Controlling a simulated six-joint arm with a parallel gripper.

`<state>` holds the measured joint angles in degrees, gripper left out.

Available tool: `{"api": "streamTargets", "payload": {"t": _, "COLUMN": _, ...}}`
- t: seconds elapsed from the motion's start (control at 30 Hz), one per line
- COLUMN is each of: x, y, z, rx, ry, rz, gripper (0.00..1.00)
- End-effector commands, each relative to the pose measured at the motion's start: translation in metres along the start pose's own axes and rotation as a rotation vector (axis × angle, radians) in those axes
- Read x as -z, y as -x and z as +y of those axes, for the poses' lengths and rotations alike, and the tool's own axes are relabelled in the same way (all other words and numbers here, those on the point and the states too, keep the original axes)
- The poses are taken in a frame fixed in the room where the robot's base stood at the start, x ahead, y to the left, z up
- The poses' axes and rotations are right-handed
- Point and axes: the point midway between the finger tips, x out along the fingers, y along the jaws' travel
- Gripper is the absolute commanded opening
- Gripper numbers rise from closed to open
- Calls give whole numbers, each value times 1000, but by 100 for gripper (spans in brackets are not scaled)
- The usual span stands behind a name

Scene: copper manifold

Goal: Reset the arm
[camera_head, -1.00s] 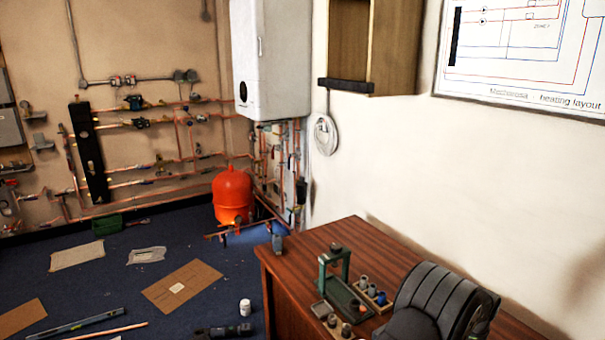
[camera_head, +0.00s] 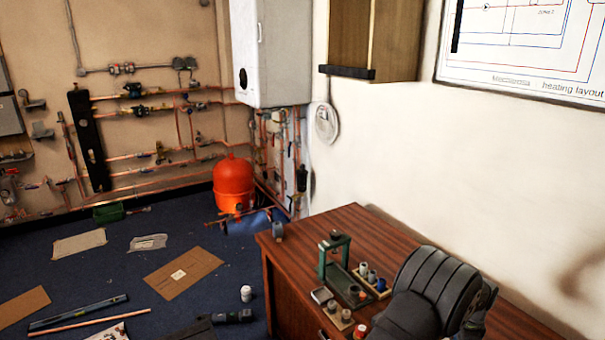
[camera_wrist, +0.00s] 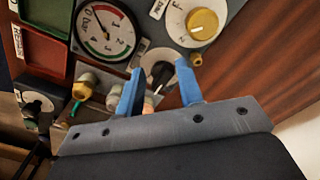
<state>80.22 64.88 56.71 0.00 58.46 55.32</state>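My gripper (camera_wrist: 157,80) shows in the wrist view with two blue fingers spread apart, so it is open. Nothing is clearly held between them. A dark knob on a pale round plate (camera_wrist: 158,68) shows in the gap, and I cannot tell whether the fingers touch it. My dark grey arm fills the lower right of the head view over the bench; the fingers are hidden there.
A pressure gauge (camera_wrist: 106,32), a yellow knob (camera_wrist: 202,23) and red and green trays (camera_wrist: 43,60) lie close beyond the fingers. The wooden bench (camera_head: 375,235) carries a green stand (camera_head: 334,257) and small fittings. A red vessel (camera_head: 233,187) stands on the floor.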

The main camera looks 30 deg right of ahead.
Motion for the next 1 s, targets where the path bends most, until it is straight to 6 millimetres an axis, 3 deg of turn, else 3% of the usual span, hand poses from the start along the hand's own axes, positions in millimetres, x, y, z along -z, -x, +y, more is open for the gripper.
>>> {"api": "streamTargets", "payload": {"t": 0.7, "x": 2, "y": 0, "z": 6, "rx": 0, "ry": 558, "rz": 1, "gripper": 34}}
{"api": "streamTargets", "payload": {"t": 1.0, "x": 3, "y": 0, "z": 7, "rx": 0, "ry": 680, "rz": 0, "gripper": 34}}
